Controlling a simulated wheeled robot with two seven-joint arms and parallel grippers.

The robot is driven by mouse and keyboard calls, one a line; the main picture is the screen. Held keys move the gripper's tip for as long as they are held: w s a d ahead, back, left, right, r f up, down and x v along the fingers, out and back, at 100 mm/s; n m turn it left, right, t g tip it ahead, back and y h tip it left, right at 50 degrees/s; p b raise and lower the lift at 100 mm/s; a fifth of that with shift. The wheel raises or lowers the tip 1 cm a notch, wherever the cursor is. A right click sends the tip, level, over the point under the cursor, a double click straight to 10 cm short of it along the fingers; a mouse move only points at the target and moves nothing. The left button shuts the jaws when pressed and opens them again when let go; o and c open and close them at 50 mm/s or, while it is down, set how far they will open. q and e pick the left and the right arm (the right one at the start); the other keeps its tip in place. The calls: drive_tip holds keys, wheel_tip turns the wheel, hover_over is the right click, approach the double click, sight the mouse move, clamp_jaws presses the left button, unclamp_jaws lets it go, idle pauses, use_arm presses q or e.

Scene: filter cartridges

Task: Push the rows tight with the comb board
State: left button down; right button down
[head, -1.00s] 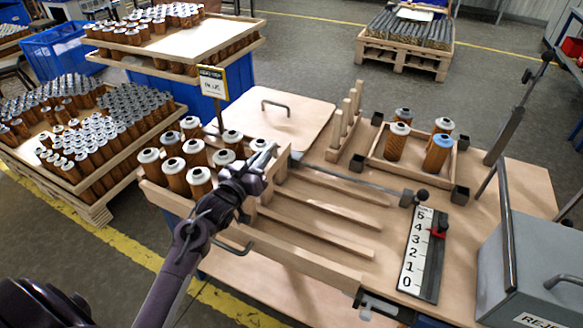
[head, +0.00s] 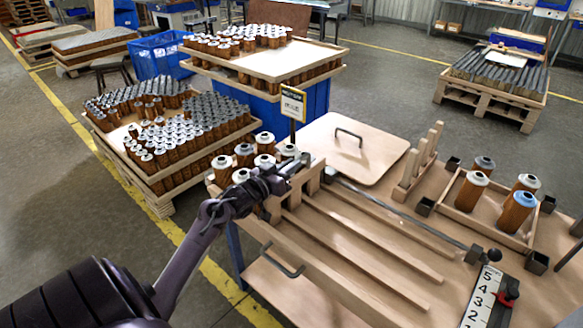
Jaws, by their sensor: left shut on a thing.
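My left gripper (head: 284,178) is shut on the wooden comb board (head: 313,178), which stands across the lanes of the wooden rack in the head view. The lanes run between long wooden rails (head: 362,240). Brown filter cartridges with pale caps (head: 243,152) stand in rows at the rack's far left end, on the left side of the comb board. The gripper and forearm hide some of them and part of the board, so I cannot tell whether every row touches. The lanes to the right of the board look empty. My right gripper is not in view.
A metal rod with a dark knob (head: 475,254) runs along the rack, by a number scale (head: 486,297). A flat handled board (head: 350,148), a three-pronged wooden piece (head: 420,160) and a tray (head: 470,212) with several cartridges lie behind. Loaded pallets (head: 160,205) stand left.

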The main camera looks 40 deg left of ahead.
use_arm(q)
drive_tip(key=c, duration=1.5)
unclamp_jaws()
drive_tip(key=shift+o, duration=0.2)
drive_tip(key=shift+s, duration=0.4)
drive_tip(key=s, duration=0.7)
drive_tip(key=shift+a+b, duration=0.2)
drive_tip(key=shift+b, duration=0.2)
